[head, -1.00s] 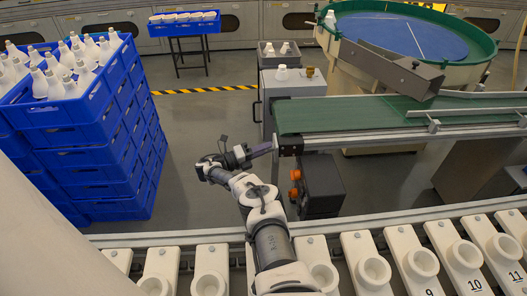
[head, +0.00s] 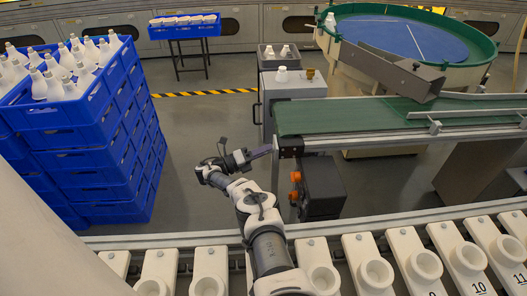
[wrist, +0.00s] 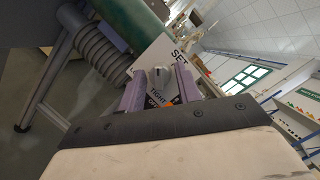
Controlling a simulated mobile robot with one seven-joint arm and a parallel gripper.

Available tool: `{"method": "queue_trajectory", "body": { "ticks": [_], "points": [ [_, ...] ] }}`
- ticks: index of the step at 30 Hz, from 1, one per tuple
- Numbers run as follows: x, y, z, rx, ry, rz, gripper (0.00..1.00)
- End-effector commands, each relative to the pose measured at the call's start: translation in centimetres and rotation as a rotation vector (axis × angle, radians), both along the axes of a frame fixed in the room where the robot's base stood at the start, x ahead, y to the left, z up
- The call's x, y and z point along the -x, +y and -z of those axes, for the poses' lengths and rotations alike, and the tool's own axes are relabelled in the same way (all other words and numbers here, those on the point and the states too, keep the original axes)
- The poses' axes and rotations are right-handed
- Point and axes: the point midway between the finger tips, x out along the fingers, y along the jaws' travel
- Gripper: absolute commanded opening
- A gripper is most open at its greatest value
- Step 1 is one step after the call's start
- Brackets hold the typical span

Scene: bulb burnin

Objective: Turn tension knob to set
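The tension knob (wrist: 160,74) shows in the wrist view as a small pale grey piece in front of a white plate (wrist: 170,58). The plate reads "SET" near its upper right and "TIGHT" below the knob. My gripper (wrist: 157,76) has two purple fingers, one on each side of the knob, with gaps visible between them and it. It is open. In the head view my gripper (head: 262,152) is at the near left end of the green conveyor (head: 340,116). The knob cannot be made out there.
A black box (head: 322,187) with orange parts (head: 295,177) hangs below the conveyor end, right of my gripper. Stacked blue crates (head: 95,165) of white bulbs stand left. A row of white holders (head: 210,262) runs along the front. Floor between crates and conveyor is clear.

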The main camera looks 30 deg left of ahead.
Motion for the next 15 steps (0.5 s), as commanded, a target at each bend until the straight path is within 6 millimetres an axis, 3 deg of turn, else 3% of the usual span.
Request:
{"method": "queue_trajectory", "body": {
  "ticks": [3,11,15],
  "points": [
    [0.0,0.0,0.0,0.000,0.000,0.000,0.46],
    [0.0,0.0,-0.1,0.000,-0.001,0.001,0.46],
    [0.0,0.0,-1.2,0.000,0.000,0.001,0.46]
  ]
}}
